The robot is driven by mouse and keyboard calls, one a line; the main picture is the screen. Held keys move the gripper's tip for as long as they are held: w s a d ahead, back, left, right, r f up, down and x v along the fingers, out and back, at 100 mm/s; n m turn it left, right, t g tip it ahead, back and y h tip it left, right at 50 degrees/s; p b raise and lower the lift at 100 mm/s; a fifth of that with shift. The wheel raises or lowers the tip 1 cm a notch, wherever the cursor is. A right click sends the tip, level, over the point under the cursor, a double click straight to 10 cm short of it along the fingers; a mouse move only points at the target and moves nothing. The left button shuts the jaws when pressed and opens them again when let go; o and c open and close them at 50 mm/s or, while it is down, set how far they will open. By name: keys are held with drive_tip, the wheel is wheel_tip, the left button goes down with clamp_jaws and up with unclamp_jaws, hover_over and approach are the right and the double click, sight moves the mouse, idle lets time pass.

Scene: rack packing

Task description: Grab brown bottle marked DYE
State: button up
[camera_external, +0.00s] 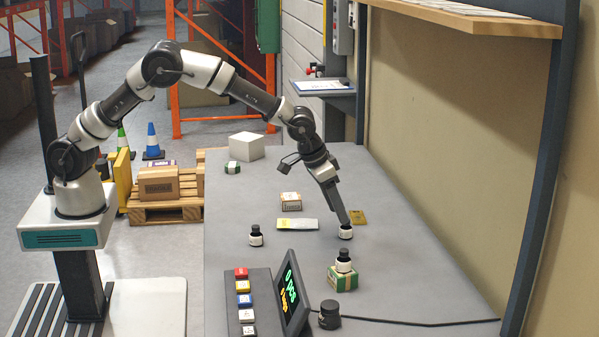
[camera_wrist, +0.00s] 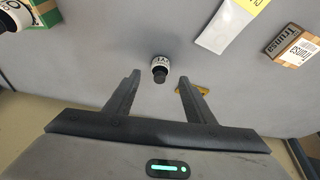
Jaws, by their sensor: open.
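A small dark bottle with a white label (camera_wrist: 160,65) stands on the grey table just beyond and between my fingertips in the wrist view. Its label carries short dark lettering that I cannot read for sure. In the external view the same bottle (camera_external: 346,233) is right under my gripper (camera_external: 345,221). My gripper (camera_wrist: 160,80) is open, with one finger on each side of the bottle's cap and nothing held. A similar bottle (camera_external: 255,237) stands to the left. Another similar bottle (camera_external: 343,263) stands on a green and white box (camera_external: 342,279) nearer the camera.
A flat pale packet (camera_external: 297,224), a small labelled carton (camera_external: 290,199) and a yellow flat piece (camera_external: 357,217) lie around the bottle. A wall borders the table's right side.

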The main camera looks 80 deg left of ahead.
sight(347, 230)
drive_tip(key=x, duration=0.2)
drive_tip(key=w+x, duration=0.1)
drive_tip(key=x, duration=0.2)
drive_tip(key=shift+a+r+b, duration=0.1)
drive_tip(key=shift+b, duration=0.2)
drive_tip(key=shift+c, duration=0.2)
drive_tip(key=c, duration=1.1)
